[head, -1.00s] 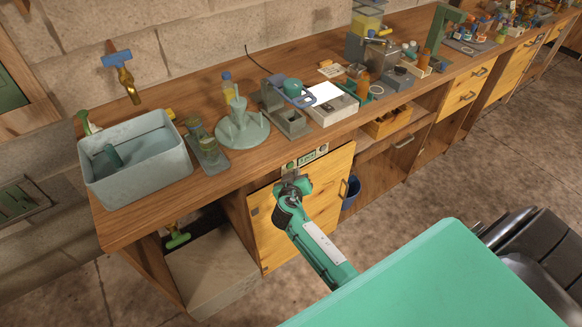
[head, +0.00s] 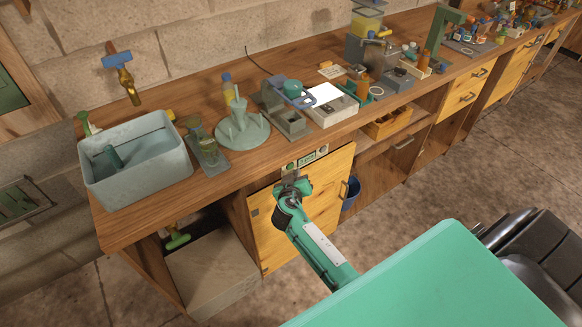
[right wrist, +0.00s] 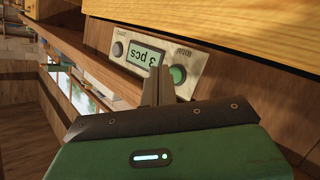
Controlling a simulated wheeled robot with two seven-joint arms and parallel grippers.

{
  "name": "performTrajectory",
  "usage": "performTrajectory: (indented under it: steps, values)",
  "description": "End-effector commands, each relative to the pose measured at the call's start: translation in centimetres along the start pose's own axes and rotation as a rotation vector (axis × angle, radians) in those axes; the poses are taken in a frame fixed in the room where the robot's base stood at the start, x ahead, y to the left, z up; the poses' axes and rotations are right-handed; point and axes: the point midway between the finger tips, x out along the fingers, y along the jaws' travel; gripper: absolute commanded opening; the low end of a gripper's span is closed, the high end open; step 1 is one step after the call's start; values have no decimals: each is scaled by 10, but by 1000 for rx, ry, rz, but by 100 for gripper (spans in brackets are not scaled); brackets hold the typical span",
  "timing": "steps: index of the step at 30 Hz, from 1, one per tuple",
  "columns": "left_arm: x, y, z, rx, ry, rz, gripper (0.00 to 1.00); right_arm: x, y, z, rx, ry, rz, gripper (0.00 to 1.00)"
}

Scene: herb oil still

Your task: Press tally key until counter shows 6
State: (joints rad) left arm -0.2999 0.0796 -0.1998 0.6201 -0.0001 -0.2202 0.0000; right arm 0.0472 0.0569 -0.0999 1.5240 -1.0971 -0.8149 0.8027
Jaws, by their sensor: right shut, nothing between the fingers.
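The counter panel (right wrist: 204,62) is a pale plate on the bench front, upside down in the right wrist view. Its green display (right wrist: 145,54) reads "3 pcs". A round green key (right wrist: 178,75) sits at one end and a dark grey button (right wrist: 118,48) at the other. My right gripper (right wrist: 158,72) is shut and empty, its fingertips close beside the green key; I cannot tell whether they touch it. In the head view the panel (head: 317,154) shows just above my right gripper (head: 291,177). My left gripper is not in view.
The panel sits under the wooden bench top (head: 240,170), above a yellow cabinet door (head: 328,185). A grey basin (head: 140,178), a round stand (head: 243,132) and several other items stand on the bench.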

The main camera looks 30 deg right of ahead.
Motion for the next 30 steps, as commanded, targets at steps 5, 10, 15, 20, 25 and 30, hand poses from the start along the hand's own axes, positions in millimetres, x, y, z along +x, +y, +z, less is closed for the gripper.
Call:
performTrajectory:
  steps: [5, 10, 15, 20, 25, 30]
  values:
    - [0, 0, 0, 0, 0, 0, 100, 0, 0, 0, 0, 0, 0, 0]
    - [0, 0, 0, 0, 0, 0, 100, 0, 0, 0, 0, 0, 0, 0]
    - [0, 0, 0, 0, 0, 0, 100, 0, 0, 0, 0, 0, 0, 0]
    - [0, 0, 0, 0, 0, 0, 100, 0, 0, 0, 0, 0, 0, 0]
    - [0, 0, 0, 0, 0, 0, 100, 0, 0, 0, 0, 0, 0, 0]
    - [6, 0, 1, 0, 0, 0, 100, 4, -4, -1, 2, 0, 0, 0]
